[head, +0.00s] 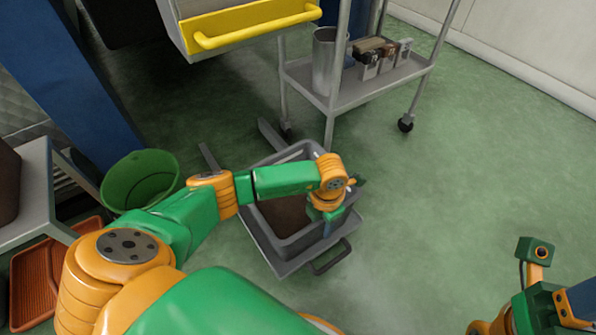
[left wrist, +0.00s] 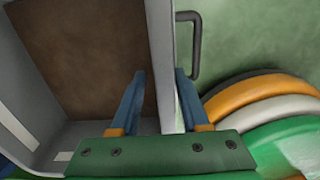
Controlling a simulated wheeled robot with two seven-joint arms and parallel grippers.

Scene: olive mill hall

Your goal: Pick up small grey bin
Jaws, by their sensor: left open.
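The small grey bin (head: 302,241) is an open box with a brown inside, low near the floor in the middle of the head view. My left gripper (head: 328,222) is over its right side, pointing down. In the left wrist view the gripper (left wrist: 158,78) is open, with one blue finger inside the bin (left wrist: 158,35) and the other outside, on either side of its wall. I cannot tell whether either finger touches the wall. My forearm hides part of the bin. Part of my right arm shows at the lower right, but its fingers do not.
A wheeled cart (head: 345,100) with a metal jug (head: 326,62) stands behind. A green tub (head: 140,180) and an orange tray (head: 38,285) are at left. The green floor at right is clear.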

